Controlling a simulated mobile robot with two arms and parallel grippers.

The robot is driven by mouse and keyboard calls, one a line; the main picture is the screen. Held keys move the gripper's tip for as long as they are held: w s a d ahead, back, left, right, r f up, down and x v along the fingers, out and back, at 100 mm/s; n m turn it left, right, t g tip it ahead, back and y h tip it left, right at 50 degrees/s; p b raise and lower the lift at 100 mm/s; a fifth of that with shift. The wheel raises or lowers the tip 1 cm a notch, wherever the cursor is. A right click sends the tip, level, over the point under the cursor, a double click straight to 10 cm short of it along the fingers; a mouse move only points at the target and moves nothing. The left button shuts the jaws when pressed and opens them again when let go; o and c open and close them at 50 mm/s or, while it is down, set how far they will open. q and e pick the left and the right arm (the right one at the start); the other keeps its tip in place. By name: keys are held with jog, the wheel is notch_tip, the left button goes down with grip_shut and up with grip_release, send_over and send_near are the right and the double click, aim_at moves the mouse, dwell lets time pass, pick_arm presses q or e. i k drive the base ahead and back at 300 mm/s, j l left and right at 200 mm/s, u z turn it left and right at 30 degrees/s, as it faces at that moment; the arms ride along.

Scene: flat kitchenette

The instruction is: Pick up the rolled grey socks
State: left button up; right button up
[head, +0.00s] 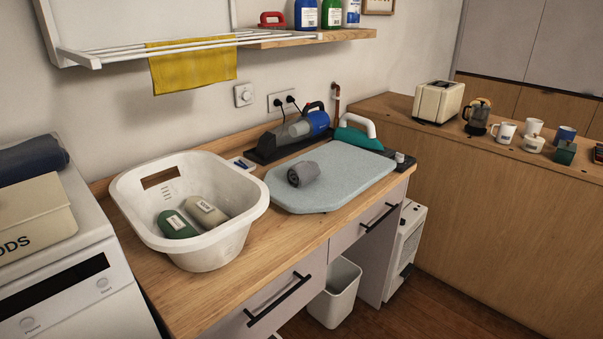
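The rolled grey socks (303,174) lie as a small dark grey roll on the light blue-grey ironing pad (352,182), toward its left part. The pad lies on the wooden counter (243,262). Nothing touches the socks from above, and they are fully visible. Neither of my grippers shows in the head view.
A white basket (150,222) with a green and a beige item stands left of the pad. A teal iron (358,133) and a handheld vacuum (300,130) stand behind the pad. Drawer handles (280,300) jut from the counter front. A yellow cloth (193,68) hangs above.

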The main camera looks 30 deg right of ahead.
aim_at(303, 172)
jog(key=l+z, duration=0.1)
jog(key=l, duration=0.4)
jog(key=i+l+z, duration=0.1)
jog(key=l, duration=0.45)
jog(key=i+l+z, duration=0.1)
jog(key=l, duration=0.4)
jog(key=i+l+z, duration=0.1)
jog(key=l, duration=0.4)
